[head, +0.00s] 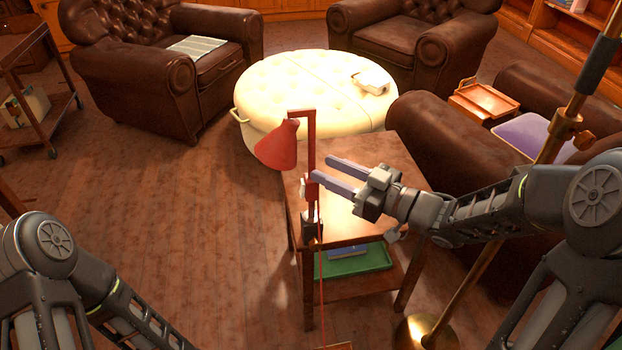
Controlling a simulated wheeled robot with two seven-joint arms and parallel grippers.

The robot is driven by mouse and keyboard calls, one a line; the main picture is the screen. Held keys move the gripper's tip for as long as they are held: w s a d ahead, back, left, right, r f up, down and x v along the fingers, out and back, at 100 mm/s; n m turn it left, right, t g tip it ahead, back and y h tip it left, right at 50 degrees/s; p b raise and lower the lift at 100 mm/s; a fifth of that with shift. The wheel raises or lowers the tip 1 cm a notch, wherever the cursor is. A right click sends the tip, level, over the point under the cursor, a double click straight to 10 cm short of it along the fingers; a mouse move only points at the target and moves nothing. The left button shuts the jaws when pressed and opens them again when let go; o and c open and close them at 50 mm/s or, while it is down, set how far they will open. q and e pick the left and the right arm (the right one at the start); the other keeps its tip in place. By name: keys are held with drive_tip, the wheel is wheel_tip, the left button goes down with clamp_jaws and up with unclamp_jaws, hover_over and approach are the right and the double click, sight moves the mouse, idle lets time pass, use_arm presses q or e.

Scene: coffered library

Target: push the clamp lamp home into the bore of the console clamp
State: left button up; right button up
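The red clamp lamp (278,147) stands upright at the left edge of the small wooden console (352,228), its shade hanging to the left of its thin red post. The post runs down to a small dark clamp (309,231) at the console's edge. From here I cannot tell how deep the lamp sits in the bore. My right gripper (323,168) reaches in from the right over the console. Its two fingers are spread, with nothing seen between them, and their tips are close to the post's right side; contact is unclear. My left gripper is out of view; only its arm shows.
A cream tufted ottoman (290,88) stands behind the console. Brown leather armchairs (165,65) stand around it. A brass stand (470,275) rises on the right near my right arm. A green tray (352,262) lies on the console's lower shelf. Floor at left is clear.

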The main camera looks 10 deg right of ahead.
sight(311, 162)
drive_tip(key=x, duration=0.5)
drive_tip(key=shift+w, duration=0.1)
idle(0.4)
clamp_jaws()
idle(1.3)
